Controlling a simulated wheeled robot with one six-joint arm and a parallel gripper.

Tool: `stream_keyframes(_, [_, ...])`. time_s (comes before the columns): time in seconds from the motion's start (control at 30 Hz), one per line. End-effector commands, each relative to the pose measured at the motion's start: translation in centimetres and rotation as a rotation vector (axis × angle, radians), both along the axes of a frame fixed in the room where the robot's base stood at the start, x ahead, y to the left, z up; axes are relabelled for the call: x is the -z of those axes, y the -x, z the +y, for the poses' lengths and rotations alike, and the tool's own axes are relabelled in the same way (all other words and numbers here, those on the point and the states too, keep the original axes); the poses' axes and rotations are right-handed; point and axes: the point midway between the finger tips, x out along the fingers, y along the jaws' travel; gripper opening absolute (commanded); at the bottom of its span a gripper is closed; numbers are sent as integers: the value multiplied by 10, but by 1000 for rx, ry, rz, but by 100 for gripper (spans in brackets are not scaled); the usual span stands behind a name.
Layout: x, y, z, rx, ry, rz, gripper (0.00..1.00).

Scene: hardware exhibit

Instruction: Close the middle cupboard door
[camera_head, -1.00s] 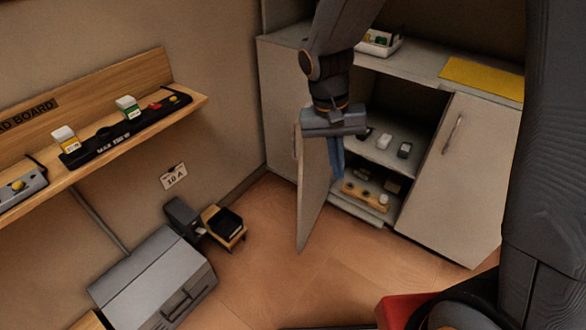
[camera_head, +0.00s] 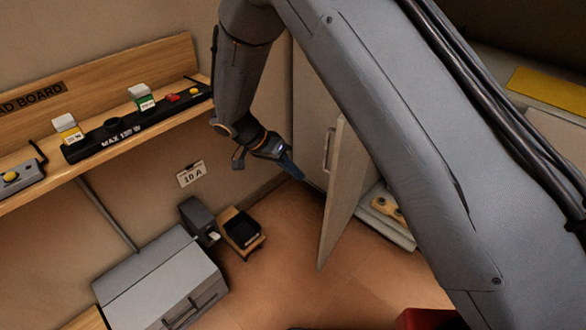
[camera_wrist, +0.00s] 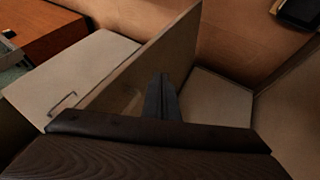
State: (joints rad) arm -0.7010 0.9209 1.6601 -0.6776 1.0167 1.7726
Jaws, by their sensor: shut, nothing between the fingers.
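The middle cupboard door (camera_head: 346,190) stands open, sticking out from the cupboard front, with a handle on its left face in the head view. It also shows in the wrist view (camera_wrist: 140,65) as a tall brown panel. My gripper (camera_head: 291,169) is shut and empty, pointing down at the left of the door, on its handle side. In the wrist view the shut fingers (camera_wrist: 164,100) are close to the door's face; I cannot tell whether they touch it. My arm hides much of the cupboard opening in the head view.
A wooden block (camera_head: 386,208) lies low inside the cupboard. A wall shelf (camera_head: 120,148) is above. Floor before the door is clear.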

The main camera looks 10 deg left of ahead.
Motion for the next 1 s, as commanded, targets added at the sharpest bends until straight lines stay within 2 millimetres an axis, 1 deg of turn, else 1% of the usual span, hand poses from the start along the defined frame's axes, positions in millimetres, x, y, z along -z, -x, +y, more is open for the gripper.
stream_keyframes(0.03, [8, -1, -7, 1, 2, 2, 0])
stream_keyframes(0.3, [50, -7, -37, -1, 1, 3, 0])
stream_keyframes(0.5, [47, 6, -60, -3, 0, 1, 0])
stream_keyframes(0.6, [48, 9, -66, -4, -1, 2, 0])
stream_keyframes(0.73, [48, 11, -69, -4, -1, 1, 0])
stream_keyframes(1.0, [48, 11, -70, -4, -1, 2, 0])
